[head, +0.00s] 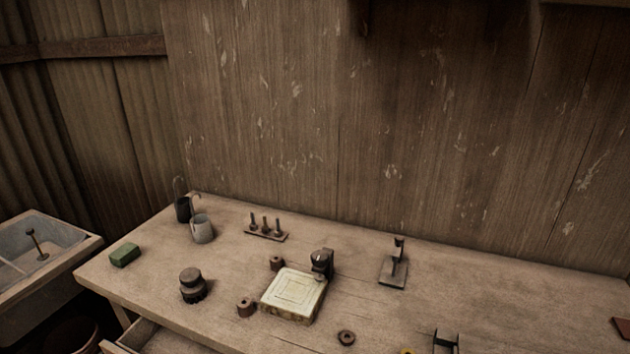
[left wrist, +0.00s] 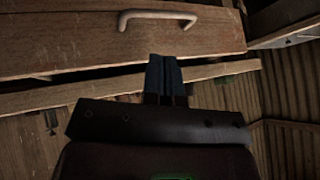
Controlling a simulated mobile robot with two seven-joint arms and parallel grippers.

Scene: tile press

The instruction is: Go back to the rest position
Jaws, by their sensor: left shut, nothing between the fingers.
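My left gripper (left wrist: 165,78) shows in the left wrist view. Its two dark blue fingers are together with nothing between them. It is near a wooden drawer front (left wrist: 75,45) with a pale curved handle (left wrist: 158,15), and I cannot tell whether it touches the wood. Neither gripper shows in the head view. On the workbench (head: 200,255) in the head view lies a pale square tile (head: 296,290) in a low frame, with a dark clamp-like device (head: 322,263) at its back edge.
The bench holds a green block (head: 124,254), a dark round jar (head: 192,285), a grey mug (head: 202,229), a rack of small tools (head: 265,228) and a small stand (head: 394,265). A drawer (head: 160,340) is partly open at the front left. A sink (head: 45,250) stands at the left.

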